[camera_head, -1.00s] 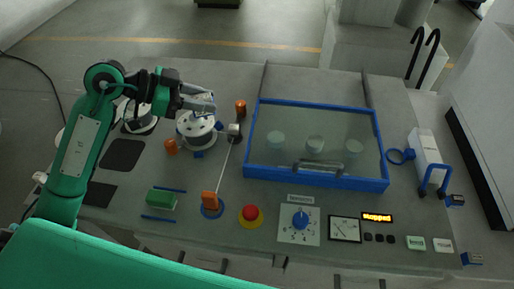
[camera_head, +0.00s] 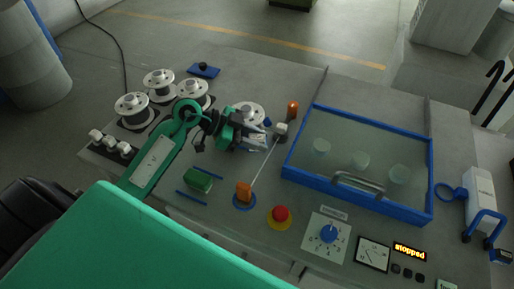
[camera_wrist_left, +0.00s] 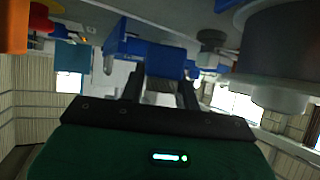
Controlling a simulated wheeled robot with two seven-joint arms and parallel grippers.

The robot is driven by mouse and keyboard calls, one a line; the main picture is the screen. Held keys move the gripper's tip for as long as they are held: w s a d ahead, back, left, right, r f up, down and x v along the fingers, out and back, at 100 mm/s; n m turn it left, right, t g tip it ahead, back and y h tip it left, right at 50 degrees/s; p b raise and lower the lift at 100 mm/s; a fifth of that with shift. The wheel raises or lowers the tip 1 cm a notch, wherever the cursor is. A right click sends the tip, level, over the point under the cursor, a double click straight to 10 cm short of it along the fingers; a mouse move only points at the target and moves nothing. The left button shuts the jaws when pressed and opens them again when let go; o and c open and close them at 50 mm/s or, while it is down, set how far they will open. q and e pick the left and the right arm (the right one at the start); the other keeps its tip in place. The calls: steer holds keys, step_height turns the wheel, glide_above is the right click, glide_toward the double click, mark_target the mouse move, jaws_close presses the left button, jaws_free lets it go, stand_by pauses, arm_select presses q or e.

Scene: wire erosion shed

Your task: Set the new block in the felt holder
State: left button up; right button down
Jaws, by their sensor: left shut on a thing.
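My left gripper (camera_head: 262,141) is over the bench beside the front spool (camera_head: 251,113), near the grey wire guide (camera_head: 281,130). In the left wrist view its two dark fingers (camera_wrist_left: 161,88) are shut on a small greyish block (camera_wrist_left: 160,97), mostly hidden between them. A blue bracket-like part (camera_wrist_left: 166,60), seemingly the felt holder, shows just beyond the fingertips. I cannot tell whether the block touches it. In the head view the arm and fingers hide most of that spot. My right gripper is not in view.
A taut wire runs from the guide to an orange post (camera_head: 244,191). A green block (camera_head: 199,180) lies between blue rails. A red button (camera_head: 281,214) is at the front. A blue-framed clear cover (camera_head: 307,176) stands right. Several spools (camera_head: 132,108) stand left.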

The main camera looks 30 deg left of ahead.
arm_select(q)
steer(key=shift+f, duration=2.35)
steer(key=o, duration=1)
steer(key=shift+o, duration=0.2)
